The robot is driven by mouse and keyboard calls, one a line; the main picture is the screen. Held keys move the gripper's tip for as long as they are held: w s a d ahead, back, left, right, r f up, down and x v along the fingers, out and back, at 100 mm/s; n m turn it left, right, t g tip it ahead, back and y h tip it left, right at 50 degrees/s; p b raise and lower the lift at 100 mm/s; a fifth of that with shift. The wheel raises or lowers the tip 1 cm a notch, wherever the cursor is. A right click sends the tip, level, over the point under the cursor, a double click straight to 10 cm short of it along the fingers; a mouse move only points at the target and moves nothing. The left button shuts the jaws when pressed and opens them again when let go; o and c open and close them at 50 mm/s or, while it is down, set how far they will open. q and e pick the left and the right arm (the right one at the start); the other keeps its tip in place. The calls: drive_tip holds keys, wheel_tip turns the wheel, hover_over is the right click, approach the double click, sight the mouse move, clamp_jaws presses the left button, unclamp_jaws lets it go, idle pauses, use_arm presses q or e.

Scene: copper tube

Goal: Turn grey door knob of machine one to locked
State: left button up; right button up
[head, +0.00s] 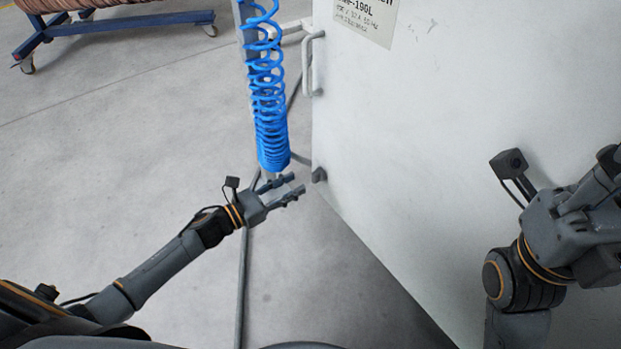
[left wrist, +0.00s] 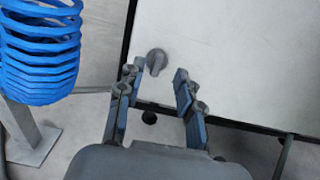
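The grey door knob (head: 319,175) sits on the lower left edge of the white machine door (head: 430,130). In the left wrist view the knob (left wrist: 156,61) shows just beyond my fingertips, between them and nearer the left finger. My left gripper (head: 292,185) is open and empty, close to the knob on its left side; the left wrist view also shows the parted fingers (left wrist: 157,84). I cannot tell whether any finger touches the knob. My right gripper (head: 608,178) is at the right edge in front of the door, its fingers partly cut off.
A blue coiled hose (head: 268,95) hangs beside the door, just above my left gripper. A white handle (head: 308,64) is on the door edge above the knob. A blue wheeled stand (head: 110,24) is at the far left. Floor at left is clear.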

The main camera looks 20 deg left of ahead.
sight(312, 174)
use_arm(q)
drive_tip(key=b+x, duration=0.1)
drive_tip(key=x, duration=0.5)
drive_tip(key=shift+c, duration=0.4)
clamp_jaws()
